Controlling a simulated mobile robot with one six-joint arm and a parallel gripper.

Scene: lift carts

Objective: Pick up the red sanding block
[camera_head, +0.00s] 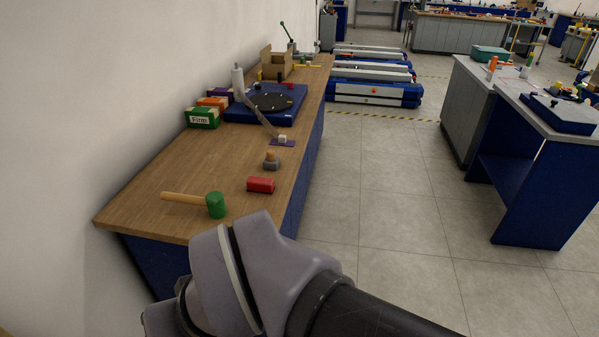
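A small red block (261,185), which looks like the sanding block, lies flat near the right edge of the wooden-topped bench (150,168). Nothing touches it. My grey arm joint and dark arm link fill the bottom of the view, in front of the bench's near end. My gripper is out of the frame, so its state and its place relative to the block are hidden.
A green-headed mallet (215,204) lies left of the block, and a grey piece with a wooden knob (271,161) stands behind it. Farther back are a green box (203,117) and a blue turntable base (285,108). Open floor (400,190) lies to the right.

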